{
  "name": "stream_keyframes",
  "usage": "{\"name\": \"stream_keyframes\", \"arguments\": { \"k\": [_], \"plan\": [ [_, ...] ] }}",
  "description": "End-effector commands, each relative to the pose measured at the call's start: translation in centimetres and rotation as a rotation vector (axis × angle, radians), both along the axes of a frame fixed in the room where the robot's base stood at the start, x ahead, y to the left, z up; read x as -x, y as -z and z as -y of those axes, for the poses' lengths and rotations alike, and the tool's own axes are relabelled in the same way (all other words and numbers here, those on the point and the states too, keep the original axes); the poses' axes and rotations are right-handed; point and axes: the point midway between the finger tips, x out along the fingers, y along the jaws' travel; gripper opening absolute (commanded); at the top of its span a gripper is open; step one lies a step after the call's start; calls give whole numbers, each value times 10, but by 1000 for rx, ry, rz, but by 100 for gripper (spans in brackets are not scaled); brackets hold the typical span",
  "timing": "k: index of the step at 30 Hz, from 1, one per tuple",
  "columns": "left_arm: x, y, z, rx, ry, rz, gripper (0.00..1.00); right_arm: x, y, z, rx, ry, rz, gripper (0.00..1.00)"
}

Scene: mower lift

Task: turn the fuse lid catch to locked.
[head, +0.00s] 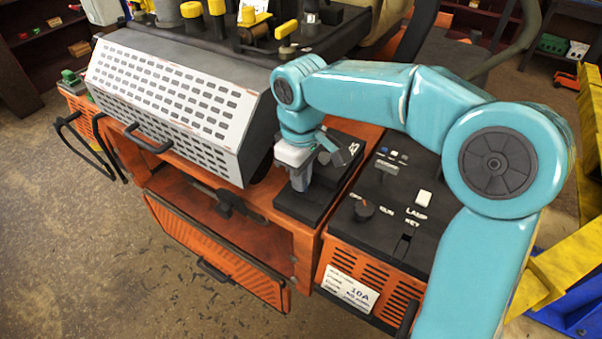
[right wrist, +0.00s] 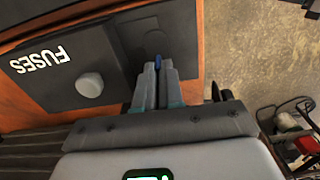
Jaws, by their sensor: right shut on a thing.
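The black fuse lid (head: 340,185) lies on the orange machine body, mostly behind my right gripper in the head view. In the right wrist view the lid (right wrist: 60,88) shows white FUSES lettering and a grey round knob (right wrist: 89,85). My right gripper (head: 300,180) points down at the lid's near edge. In the right wrist view its fingers (right wrist: 157,75) are closed together on a small blue piece, which I take to be the fuse lid catch (right wrist: 158,62). Most of the catch is hidden between the fingers, so its turn cannot be read. My left gripper is not in view.
A perforated grey cover (head: 170,105) stands left of the gripper. Below it an orange slatted door (head: 215,250) hangs open. To the right is a black control panel (head: 385,215) with a knob and switches. Yellow and blue items stand at the far right.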

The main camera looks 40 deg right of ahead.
Motion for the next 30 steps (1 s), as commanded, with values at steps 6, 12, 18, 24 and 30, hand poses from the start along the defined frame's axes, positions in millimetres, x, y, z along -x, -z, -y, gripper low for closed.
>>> {"name": "stream_keyframes", "arguments": {
  "k": [6,12,18,24,30],
  "plan": [
    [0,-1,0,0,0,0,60,0,-1,1,1,-34,4,0],
    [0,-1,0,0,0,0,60,0,-1,1,2,-39,4,0],
    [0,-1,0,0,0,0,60,-1,-2,1,2,-39,4,0],
    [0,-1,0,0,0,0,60,0,-1,0,1,-38,3,33],
    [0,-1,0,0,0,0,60,0,-2,0,0,-37,2,33]
  ]
}}
